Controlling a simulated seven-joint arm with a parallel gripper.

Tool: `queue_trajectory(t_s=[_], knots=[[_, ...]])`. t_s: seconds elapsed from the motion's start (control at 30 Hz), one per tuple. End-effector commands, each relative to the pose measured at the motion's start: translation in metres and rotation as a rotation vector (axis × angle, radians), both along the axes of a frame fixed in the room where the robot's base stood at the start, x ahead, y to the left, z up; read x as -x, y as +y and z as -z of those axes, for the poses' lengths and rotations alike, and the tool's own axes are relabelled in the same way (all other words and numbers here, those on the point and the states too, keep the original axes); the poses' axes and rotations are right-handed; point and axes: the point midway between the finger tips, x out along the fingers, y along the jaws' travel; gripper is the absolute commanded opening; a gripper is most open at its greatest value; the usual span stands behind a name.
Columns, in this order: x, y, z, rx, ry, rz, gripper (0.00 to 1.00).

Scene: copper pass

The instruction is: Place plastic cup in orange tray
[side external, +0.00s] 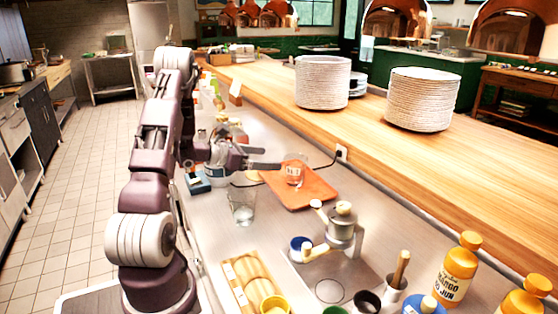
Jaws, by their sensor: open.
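A small clear cup (294,172) with a marking on its side stands upright over the back part of the orange tray (310,192). It looks like the plastic cup, and its base seems to rest on the tray. My gripper (277,165) is open, with its fingers reaching in from the left at the cup's side. Whether the fingers touch the cup is hard to tell. A second clear cup or glass (242,209) stands upright on the counter, left of and in front of the tray.
A metal pot (343,222) stands in front of the tray. A wooden tray (250,280) and several small containers line the front. Yellow-capped bottles (458,270) stand at right. Bowls and bottles crowd behind my gripper. Plate stacks (322,82) sit on the raised wooden ledge.

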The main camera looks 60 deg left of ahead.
Motion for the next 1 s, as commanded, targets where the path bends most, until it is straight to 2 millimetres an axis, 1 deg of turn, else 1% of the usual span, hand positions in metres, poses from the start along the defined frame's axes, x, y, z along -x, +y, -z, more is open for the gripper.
queue_trajectory(t_s=[0.07, 0.13, 0.17, 0.2, 0.23, 0.27, 0.3, 0.33, 0.37, 0.4, 0.43, 0.47, 0.5, 0.53, 0.57, 0.6, 0.7, 0.73, 0.8, 0.83, 0.9, 1.0], knots=[[-0.001, -0.008, -0.008, -0.015, -0.002, 0.031, 0.96], [-0.016, -0.041, -0.029, -0.065, -0.006, 0.152, 0.96], [-0.025, -0.065, -0.043, -0.104, -0.007, 0.236, 0.96], [-0.035, -0.105, -0.064, -0.171, -0.009, 0.375, 0.96], [-0.039, -0.141, -0.080, -0.233, -0.009, 0.496, 0.96], [-0.039, -0.180, -0.094, -0.304, -0.009, 0.625, 0.96], [-0.032, -0.231, -0.111, -0.413, -0.008, 0.802, 0.96], [-0.020, -0.269, -0.120, -0.507, -0.006, 0.940, 0.96], [-0.004, -0.305, -0.128, -0.613, -0.006, 1.080, 0.96], [0.026, -0.348, -0.134, -0.779, -0.005, 1.273, 0.96], [0.052, -0.373, -0.136, -0.916, -0.007, 1.408, 0.96], [0.077, -0.392, -0.135, -1.060, -0.008, 1.534, 0.96], [0.110, -0.407, -0.133, -1.260, -0.013, 1.677, 0.96], [0.131, -0.412, -0.130, -1.411, -0.016, 1.768, 0.96], [0.149, -0.412, -0.128, -1.559, -0.020, 1.841, 0.96], [0.168, -0.409, -0.126, -1.750, -0.025, 1.912, 0.96], [0.194, -0.394, -0.126, -2.140, -0.030, 1.987, 0.96], [0.198, -0.390, -0.127, -2.224, -0.029, 1.992, 0.96], [0.202, -0.382, -0.129, -2.361, -0.026, 1.992, 0.96], [0.203, -0.380, -0.129, -2.393, -0.023, 1.991, 0.96], [0.204, -0.378, -0.130, -2.426, -0.021, 1.991, 0.96], [0.204, -0.378, -0.129, -2.424, -0.019, 1.993, 0.96]])
